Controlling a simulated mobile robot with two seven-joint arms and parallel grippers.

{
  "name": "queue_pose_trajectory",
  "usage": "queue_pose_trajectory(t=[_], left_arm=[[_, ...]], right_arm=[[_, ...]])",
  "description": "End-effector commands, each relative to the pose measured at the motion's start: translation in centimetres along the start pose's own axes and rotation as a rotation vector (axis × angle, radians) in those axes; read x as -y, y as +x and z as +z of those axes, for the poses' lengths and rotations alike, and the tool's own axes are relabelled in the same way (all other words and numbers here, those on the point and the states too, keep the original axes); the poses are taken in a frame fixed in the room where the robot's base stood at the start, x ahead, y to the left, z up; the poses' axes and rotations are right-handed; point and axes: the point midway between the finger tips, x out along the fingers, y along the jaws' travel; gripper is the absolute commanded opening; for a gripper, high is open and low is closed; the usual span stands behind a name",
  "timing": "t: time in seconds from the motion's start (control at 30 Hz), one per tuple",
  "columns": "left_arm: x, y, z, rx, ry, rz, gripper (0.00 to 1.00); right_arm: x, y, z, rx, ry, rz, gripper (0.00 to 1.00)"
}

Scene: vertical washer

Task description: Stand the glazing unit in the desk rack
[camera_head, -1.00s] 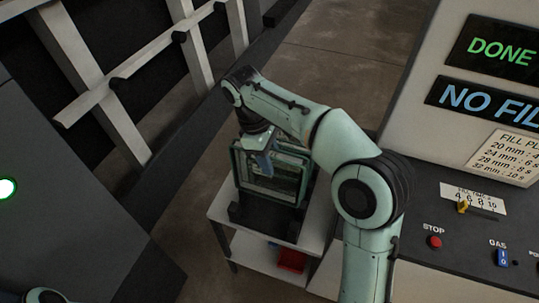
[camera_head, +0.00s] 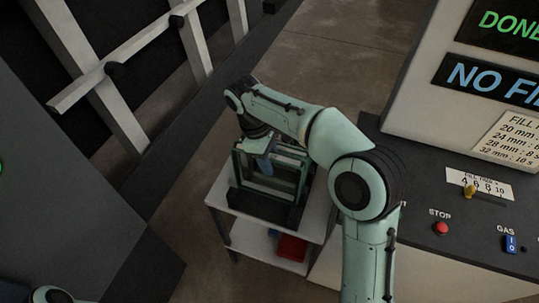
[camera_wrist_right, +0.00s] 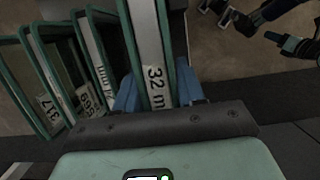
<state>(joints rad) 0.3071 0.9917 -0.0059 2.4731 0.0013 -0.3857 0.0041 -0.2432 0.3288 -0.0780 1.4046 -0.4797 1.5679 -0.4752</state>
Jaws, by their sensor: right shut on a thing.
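My right gripper (camera_wrist_right: 158,92) has blue fingers shut on the edge of a glazing unit (camera_wrist_right: 148,48), a teal-edged pane with a pale spacer label reading "32 m", partly cut off. In the head view, my right gripper (camera_head: 262,165) points down over the dark rack (camera_head: 262,207) on a small white-topped table, at the upper edge of the teal-framed panes. The held unit looks upright and at or in the rack; I cannot tell whether it is seated. Only a piece of my left arm shows at the bottom left; its gripper is out of view.
Other teal-edged units (camera_wrist_right: 45,75) stand tilted left of the held one in the wrist view. The table's lower shelf (camera_head: 252,240) holds a red bin (camera_head: 291,248). A control panel with a red stop button (camera_head: 441,228) is on the right. A slatted frame (camera_head: 90,85) stands at upper left.

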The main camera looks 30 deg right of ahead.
Motion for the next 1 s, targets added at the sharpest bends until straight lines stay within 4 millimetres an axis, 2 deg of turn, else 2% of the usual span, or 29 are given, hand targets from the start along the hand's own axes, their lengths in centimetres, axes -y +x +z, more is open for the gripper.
queue_pose_trajectory(t=[0.6, 1.0], left_arm=[[1.1, 2.5, 0.7, 0.013, -0.004, -0.004, 0.43], [1.3, 2.9, 0.8, 0.014, -0.005, -0.005, 0.43]], right_arm=[[0.0, 4.7, -1.3, -0.002, 0.001, 0.002, 0.00], [-0.1, 5.6, -1.6, -0.003, 0.001, 0.003, 0.00]])
